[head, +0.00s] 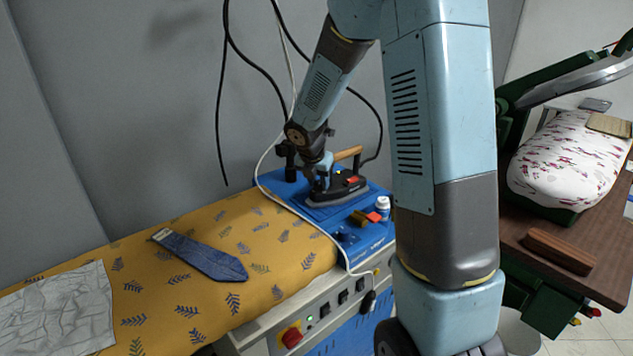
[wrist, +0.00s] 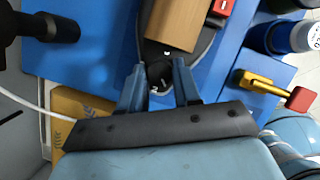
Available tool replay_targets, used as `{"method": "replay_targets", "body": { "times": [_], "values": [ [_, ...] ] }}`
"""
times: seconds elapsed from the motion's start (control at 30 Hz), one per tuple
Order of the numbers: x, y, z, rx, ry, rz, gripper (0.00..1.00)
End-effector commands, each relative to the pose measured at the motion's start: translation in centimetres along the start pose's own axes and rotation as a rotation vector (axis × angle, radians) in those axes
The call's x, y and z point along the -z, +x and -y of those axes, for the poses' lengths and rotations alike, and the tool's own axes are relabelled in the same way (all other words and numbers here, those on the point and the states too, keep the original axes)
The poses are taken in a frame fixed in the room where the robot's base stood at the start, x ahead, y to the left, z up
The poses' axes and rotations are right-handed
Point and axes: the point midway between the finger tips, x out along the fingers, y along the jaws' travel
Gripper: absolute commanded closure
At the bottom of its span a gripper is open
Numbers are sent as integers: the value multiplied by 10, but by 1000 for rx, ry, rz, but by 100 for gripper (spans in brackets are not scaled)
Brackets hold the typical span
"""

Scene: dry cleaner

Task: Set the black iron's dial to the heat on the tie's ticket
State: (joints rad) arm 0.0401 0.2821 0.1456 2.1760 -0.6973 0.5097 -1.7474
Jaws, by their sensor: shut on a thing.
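The black iron (head: 347,190) with a wooden handle (head: 348,153) rests flat on the blue station top. My gripper (wrist: 158,85) reaches down at the iron's near-left end, its fingers on both sides of the small dark dial (wrist: 157,75), shut on it. White marks show near the dial, too small to read; the fingers partly hide it. The wooden handle also shows in the wrist view (wrist: 172,22). A blue tie (head: 205,256) lies on the yellow leaf-patterned board (head: 290,245). A pale patch (head: 161,234) at its narrow end may be the ticket; no writing is legible.
A white bottle (head: 383,207) and a red-and-yellow item (wrist: 268,87) stand close right of the iron. A white cord (head: 262,165) loops beside my arm. A crumpled grey cloth (head: 60,312) lies at left. A dark-topped table with a press stands at right.

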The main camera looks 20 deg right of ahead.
Motion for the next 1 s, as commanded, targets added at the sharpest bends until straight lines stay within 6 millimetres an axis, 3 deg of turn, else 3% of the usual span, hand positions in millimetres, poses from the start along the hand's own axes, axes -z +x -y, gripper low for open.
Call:
{"method": "replay_targets", "body": {
  "times": [1.0],
  "values": [
    [-3,1,-4,343,819,4,99]
  ]
}}
